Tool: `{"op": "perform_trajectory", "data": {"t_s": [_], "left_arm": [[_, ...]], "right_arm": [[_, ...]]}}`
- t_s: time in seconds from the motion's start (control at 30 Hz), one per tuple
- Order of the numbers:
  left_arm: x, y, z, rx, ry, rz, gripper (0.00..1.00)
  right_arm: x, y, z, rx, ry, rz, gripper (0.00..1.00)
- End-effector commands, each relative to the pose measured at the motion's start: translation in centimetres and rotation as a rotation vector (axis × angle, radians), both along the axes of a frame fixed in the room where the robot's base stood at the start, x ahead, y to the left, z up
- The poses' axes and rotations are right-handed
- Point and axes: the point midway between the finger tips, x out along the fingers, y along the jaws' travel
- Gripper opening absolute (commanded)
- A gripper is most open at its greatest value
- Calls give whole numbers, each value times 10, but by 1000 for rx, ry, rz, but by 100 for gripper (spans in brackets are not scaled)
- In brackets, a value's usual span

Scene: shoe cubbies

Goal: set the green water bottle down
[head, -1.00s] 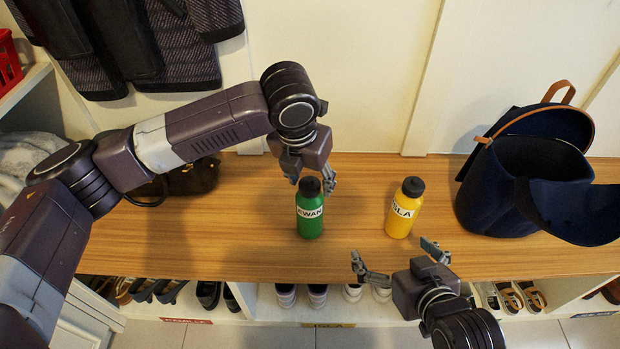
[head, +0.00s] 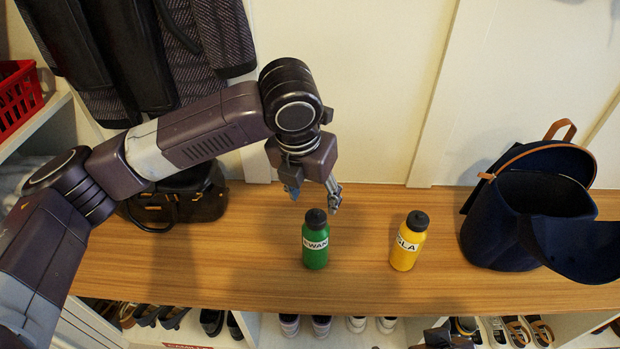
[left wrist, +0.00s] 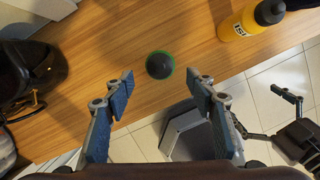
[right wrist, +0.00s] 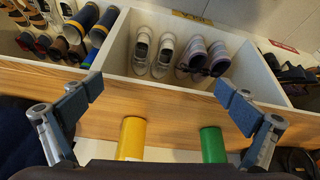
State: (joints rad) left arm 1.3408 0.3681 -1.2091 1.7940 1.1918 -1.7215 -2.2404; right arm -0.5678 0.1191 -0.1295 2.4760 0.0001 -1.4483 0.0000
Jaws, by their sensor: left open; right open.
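The green water bottle (head: 315,247), with a black cap and a white name label, stands upright on the wooden bench. My left gripper (head: 312,197) is open and empty just above and behind the cap, apart from it. In the left wrist view the bottle shows from above as a black cap (left wrist: 160,65) with a green rim, beyond the gap between the open fingers (left wrist: 163,84). In the right wrist view the green bottle (right wrist: 213,145) shows partly at the bottom. My right gripper (right wrist: 160,95) is open and empty there; only a bit of its arm shows at the head view's bottom edge.
A yellow bottle (head: 407,245) stands to the right of the green one. A navy bag (head: 520,215) sits at the bench's right, a dark handbag (head: 178,200) at its left. Cubbies below hold shoes (right wrist: 153,55). Bare bench (head: 250,250) lies around the green bottle.

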Motion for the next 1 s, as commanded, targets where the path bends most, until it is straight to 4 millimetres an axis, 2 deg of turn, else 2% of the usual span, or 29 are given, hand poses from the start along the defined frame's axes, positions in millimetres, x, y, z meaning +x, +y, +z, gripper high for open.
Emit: {"op": "perform_trajectory", "data": {"t_s": [0.13,0.3,0.6,0.77,0.87,1.0], "left_arm": [[-4,2,19,-1,-2,0,51],[-9,4,38,0,-1,1,51],[-11,5,42,-2,1,3,51],[-20,-7,24,-66,25,74,51],[-32,-23,2,-167,65,205,51],[-52,-43,-28,-349,149,476,51]], "right_arm": [[-27,-8,-5,-21,106,-9,100],[-33,-9,-1,-26,130,-11,100],[-36,-10,-2,-29,139,-12,100],[-36,-10,-2,-29,139,-12,100],[-36,-10,-2,-29,139,-12,100],[-36,-10,-2,-29,139,-12,100]]}}
